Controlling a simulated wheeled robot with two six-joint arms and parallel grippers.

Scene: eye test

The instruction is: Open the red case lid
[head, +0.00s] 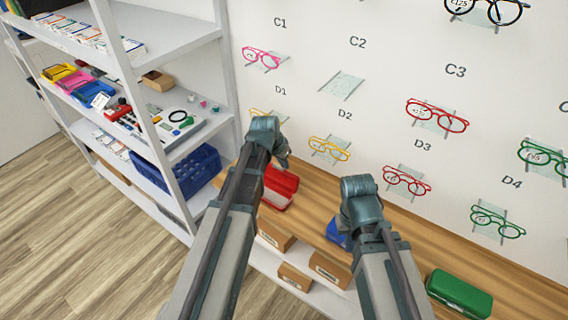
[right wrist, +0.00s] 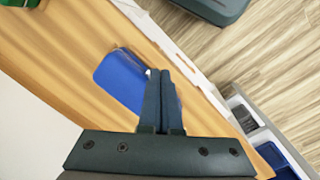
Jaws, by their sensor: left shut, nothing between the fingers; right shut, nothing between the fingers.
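The red case (head: 282,184) lies on the wooden counter, just beyond my left arm, which hides its left part. Its lid appears raised, with a paler inner part showing in front. My left gripper (head: 282,160) is shut and empty at the case's upper left side; I cannot tell whether it touches the lid. My right gripper is shut and empty in the right wrist view (right wrist: 163,74), in front of the blue case (right wrist: 125,80). In the head view my right wrist hides its fingers and most of that case.
A green case (head: 459,292) lies on the wooden counter (head: 405,232) at right. Cardboard boxes (head: 330,268) sit on the shelf below. A white shelf unit with a blue basket (head: 190,172) stands at left. Glasses (head: 437,115) hang on the wall behind.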

